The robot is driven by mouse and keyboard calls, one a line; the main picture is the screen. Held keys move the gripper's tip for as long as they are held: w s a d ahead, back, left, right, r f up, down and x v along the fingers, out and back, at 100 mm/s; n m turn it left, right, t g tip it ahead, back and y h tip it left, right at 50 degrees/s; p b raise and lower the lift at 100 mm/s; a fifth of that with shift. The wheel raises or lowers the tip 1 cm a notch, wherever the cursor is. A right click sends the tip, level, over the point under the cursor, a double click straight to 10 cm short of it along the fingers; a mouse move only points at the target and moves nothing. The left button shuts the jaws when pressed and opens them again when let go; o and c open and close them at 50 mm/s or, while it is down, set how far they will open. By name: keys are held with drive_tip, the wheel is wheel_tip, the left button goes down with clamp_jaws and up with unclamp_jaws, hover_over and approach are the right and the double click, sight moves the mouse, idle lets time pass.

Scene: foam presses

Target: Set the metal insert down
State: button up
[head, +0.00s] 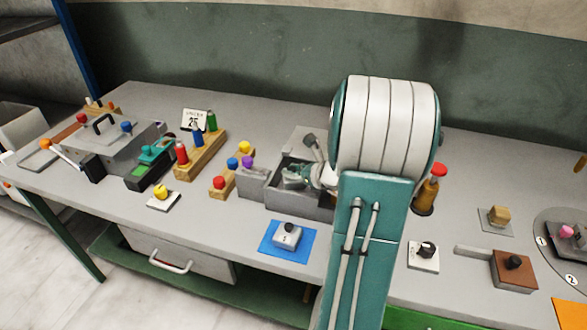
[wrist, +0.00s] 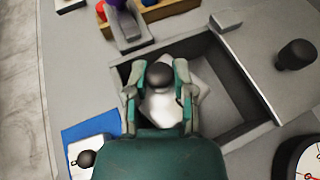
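My gripper (wrist: 160,76) reaches down over an open grey box in the wrist view. Its two green fingers stand on either side of a black knob and look shut on it. The knob tops a pale metal insert (wrist: 165,106), which sits between the fingers, inside the box's outline. I cannot tell whether its underside touches the box floor. In the head view my gripper (head: 303,174) is at the grey box (head: 298,207), partly behind my arm, and the insert cannot be made out there.
A grey block with a black knob (head: 287,234) lies on a blue mat (head: 268,246) in front of the box. A wooden rack with colored pegs (head: 218,187) stands left of it. An orange bottle with a red cap (head: 427,193) stands right of my arm.

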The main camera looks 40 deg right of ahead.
drive_tip(key=o, duration=0.4)
drive_tip(key=shift+a, duration=0.1)
drive_tip(key=shift+c, duration=0.2)
drive_tip(key=shift+d, duration=0.2)
